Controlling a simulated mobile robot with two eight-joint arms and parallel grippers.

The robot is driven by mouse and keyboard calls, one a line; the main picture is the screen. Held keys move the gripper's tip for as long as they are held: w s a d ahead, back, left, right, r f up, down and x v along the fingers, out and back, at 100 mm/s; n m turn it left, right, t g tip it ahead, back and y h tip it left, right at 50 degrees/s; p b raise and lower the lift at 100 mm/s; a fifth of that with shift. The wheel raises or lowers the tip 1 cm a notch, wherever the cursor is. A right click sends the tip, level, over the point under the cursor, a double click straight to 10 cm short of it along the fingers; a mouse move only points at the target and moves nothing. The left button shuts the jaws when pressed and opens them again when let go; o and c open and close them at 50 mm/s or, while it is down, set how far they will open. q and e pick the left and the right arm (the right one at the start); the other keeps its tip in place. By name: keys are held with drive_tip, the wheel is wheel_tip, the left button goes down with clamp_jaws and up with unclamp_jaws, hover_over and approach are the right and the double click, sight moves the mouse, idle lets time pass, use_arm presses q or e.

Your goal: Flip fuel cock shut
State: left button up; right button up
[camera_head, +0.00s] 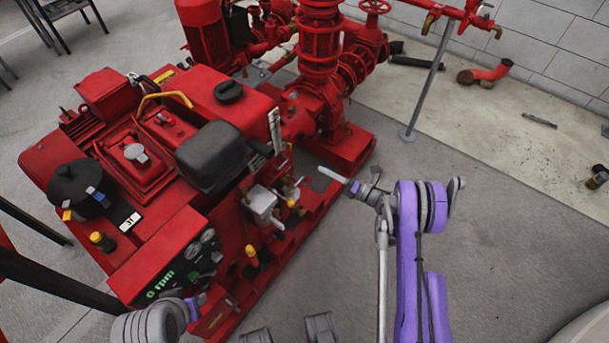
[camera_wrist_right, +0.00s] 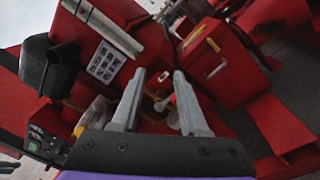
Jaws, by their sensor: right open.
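The red engine (camera_head: 165,225) stands left of centre in the head view. On its right side are a pale grey filter-like body (camera_head: 261,201) and small fittings with a yellow part (camera_head: 291,203); the fuel cock appears to be among them, but its lever is too small to make out. My right gripper (camera_head: 334,177) points left toward these fittings, a little apart from them. In the right wrist view its two grey fingers (camera_wrist_right: 158,74) are spread and empty, with small red and yellow fittings (camera_wrist_right: 164,102) seen between them. My left gripper (camera_head: 196,302) is partly in view by the gauge panel; its fingers are unclear.
A gauge panel (camera_head: 183,268) reading "0 rpm" is on the engine's near end. A black box-like part (camera_head: 212,157) sits above the fittings. The red pump (camera_head: 318,110) and pipes stand behind. Grey floor (camera_head: 510,235) to the right is clear.

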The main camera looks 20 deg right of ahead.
wheel_tip(320, 180, down, 6)
drive_tip(key=s+n+g+y, duration=0.1)
drive_tip(key=s+n+g, duration=0.1)
drive_tip(key=x, duration=1)
drive_tip(key=shift+a+r+b, duration=0.3)
drive_tip(key=shift+a+b, duration=0.05)
drive_tip(key=shift+b, duration=0.1)
clamp_jaws()
